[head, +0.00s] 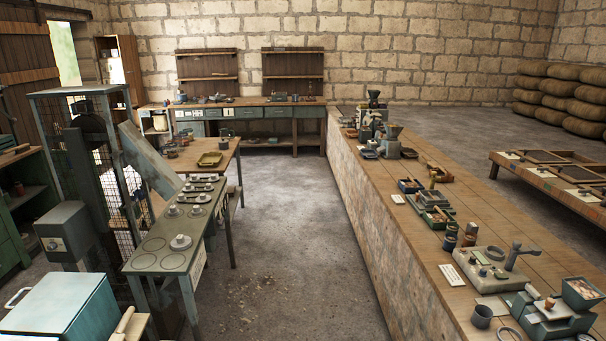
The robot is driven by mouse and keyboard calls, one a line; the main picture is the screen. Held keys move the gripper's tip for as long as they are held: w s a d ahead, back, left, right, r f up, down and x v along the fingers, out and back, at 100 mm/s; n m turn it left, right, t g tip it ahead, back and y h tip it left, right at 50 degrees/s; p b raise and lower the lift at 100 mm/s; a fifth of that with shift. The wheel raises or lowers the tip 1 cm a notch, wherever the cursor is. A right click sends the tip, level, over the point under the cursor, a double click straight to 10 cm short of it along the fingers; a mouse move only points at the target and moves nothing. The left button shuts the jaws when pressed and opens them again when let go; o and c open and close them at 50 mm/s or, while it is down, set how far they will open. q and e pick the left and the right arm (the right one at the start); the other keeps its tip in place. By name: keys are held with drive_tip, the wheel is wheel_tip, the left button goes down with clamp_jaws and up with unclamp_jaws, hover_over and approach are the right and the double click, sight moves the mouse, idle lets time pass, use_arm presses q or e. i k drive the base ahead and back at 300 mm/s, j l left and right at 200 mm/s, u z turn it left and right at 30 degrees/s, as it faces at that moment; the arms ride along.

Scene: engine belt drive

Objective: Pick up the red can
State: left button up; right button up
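No can shows as clearly red at this size. A group of small upright cylinders (451,231) stands on the long wooden counter at right, some of them brownish or reddish. I cannot tell whether one of them is the red can. Neither of my grippers is in the head view.
The long counter (410,215) runs down the right side, with grinders, trays (432,215) and a grey machine (492,268) on it. A green table (165,262) and a wire cage (85,115) stand at left. The concrete floor (285,220) between them is open.

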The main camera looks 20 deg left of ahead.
sight(20, 188)
drive_tip(key=i+j+u, duration=0.1)
drive_tip(key=i+u, duration=0.2)
drive_tip(key=i, duration=0.45)
drive_tip(key=i+u, duration=0.35)
drive_tip(key=i, duration=0.4)
drive_tip(key=i+l, duration=0.1)
drive_tip(key=i, duration=8.15)
drive_tip(key=i+u, duration=0.25)
drive_tip(key=i, duration=0.25)
drive_tip(key=i+u, duration=0.3)
drive_tip(key=i, duration=0.15)
drive_tip(key=i+l+u, duration=0.25)
drive_tip(key=i, duration=0.2)
drive_tip(key=i+j+u, duration=0.15)
drive_tip(key=i+u, duration=0.15)
drive_tip(key=u, duration=0.2)
drive_tip(key=i+u, duration=0.65)
drive_tip(key=u, duration=0.3)
